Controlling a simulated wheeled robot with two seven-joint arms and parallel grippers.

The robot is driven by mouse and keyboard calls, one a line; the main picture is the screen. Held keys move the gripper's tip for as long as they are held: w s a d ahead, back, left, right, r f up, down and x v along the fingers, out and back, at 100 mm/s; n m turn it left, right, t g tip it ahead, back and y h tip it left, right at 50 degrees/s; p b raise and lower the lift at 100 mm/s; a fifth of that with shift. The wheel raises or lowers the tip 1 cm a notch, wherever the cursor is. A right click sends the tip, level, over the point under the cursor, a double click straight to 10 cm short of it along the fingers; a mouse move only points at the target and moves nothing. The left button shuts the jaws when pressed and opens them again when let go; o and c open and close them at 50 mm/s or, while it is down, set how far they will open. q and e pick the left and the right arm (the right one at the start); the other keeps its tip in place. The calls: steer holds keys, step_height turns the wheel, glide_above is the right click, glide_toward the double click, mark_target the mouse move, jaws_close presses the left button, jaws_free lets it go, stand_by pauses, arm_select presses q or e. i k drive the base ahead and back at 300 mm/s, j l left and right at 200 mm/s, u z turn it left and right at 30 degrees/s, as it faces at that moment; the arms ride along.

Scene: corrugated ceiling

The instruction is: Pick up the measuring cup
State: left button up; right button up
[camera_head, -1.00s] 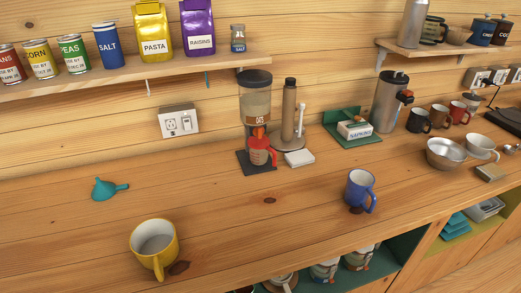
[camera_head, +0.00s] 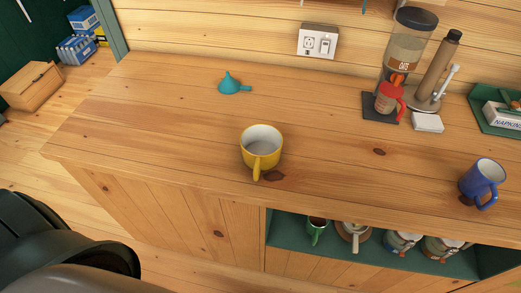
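The measuring cup (camera_head: 387,98), red with a red handle on its right side, stands under the spout of the oats dispenser (camera_head: 409,48) on a dark base mat at the back of the wooden counter. It looks upright. Neither of my grippers is in view, so nothing is seen near or touching the cup.
A yellow mug (camera_head: 261,148) stands near the counter's front edge and a blue mug (camera_head: 481,181) at the right. A teal funnel (camera_head: 230,83) lies behind. The left counter is clear.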

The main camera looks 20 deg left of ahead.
mark_target(389, 97)
steer(key=k+l+u, duration=0.25)
steer(key=l+u, duration=0.15)
steer(key=k+l+u, duration=0.4)
steer(key=i, duration=0.1)
